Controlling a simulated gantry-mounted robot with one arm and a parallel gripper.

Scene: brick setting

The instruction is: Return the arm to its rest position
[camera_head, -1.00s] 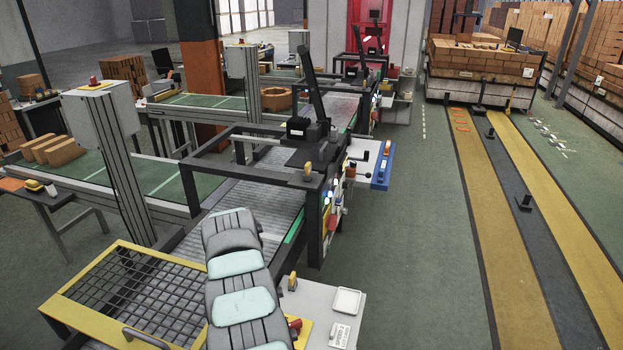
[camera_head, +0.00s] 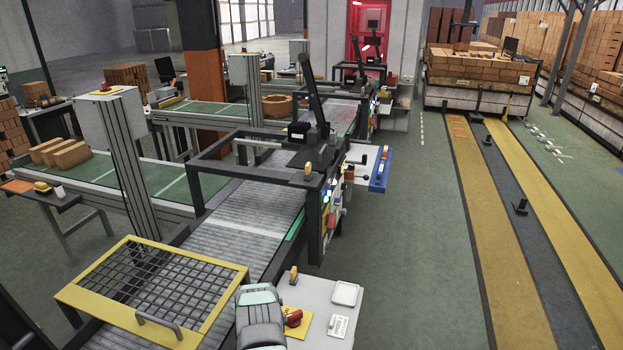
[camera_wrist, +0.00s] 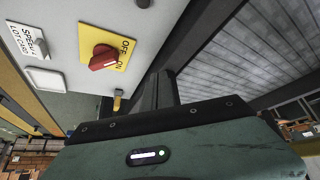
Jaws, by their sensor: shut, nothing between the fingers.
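My gripper (camera_wrist: 161,80) shows in the wrist view as dark fingers beyond a teal and black housing. It is shut and empty. In the head view only part of my grey and pale-teal arm shows at the bottom edge, and the fingers are hidden there. The arm is beside the white control panel (camera_head: 315,290), which also fills the upper left of the wrist view (camera_wrist: 60,95). A red rotary switch (camera_wrist: 103,58) sits on a yellow OFF/ON plate (camera_wrist: 122,48). My fingers appear apart from the switch.
A yellow-framed mesh guard (camera_head: 235,275) and a roller conveyor (camera_head: 245,220) lie left of and beyond the panel. A black gantry frame (camera_head: 215,140) spans the conveyor. The panel holds a white tray (camera_head: 346,293) and a label card (camera_head: 338,326). The green floor (camera_head: 415,240) to the right is clear.

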